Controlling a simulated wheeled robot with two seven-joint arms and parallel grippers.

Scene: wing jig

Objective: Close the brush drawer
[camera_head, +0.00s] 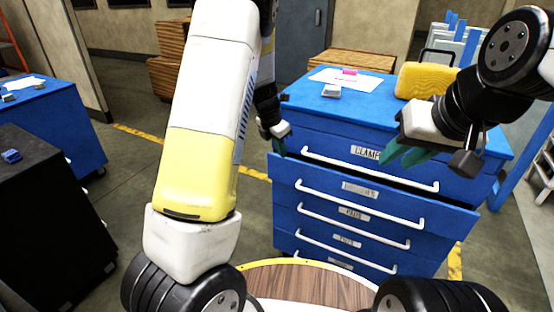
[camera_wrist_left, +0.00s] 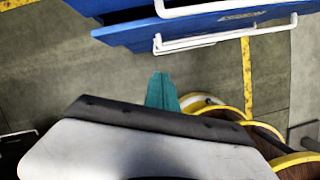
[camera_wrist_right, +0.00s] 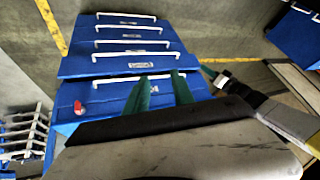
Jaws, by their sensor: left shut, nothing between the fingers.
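The blue drawer cabinet (camera_head: 300,135) stands ahead of me. Its second drawer (camera_head: 295,180), likely the brush drawer though its label is hard to read, is pulled out a little, with a dark gap above its front. The drawer front also shows in the right wrist view (camera_wrist_right: 90,66). The top drawer (camera_head: 325,143), with a label that looks like CLAMPS, is shut. My left gripper (camera_head: 280,148) is shut and empty near the left end of the drawer front; contact cannot be told. My right gripper (camera_head: 405,156) is open and empty, its green fingers (camera_wrist_right: 162,92) before the cabinet's upper right.
On the cabinet top are a yellow case (camera_head: 425,80), papers (camera_head: 345,77) and a small grey object (camera_head: 331,91). A round wooden-topped surface (camera_head: 310,285) is in front of me. Another blue cabinet (camera_head: 55,115) and a black box (camera_head: 50,200) stand at left.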

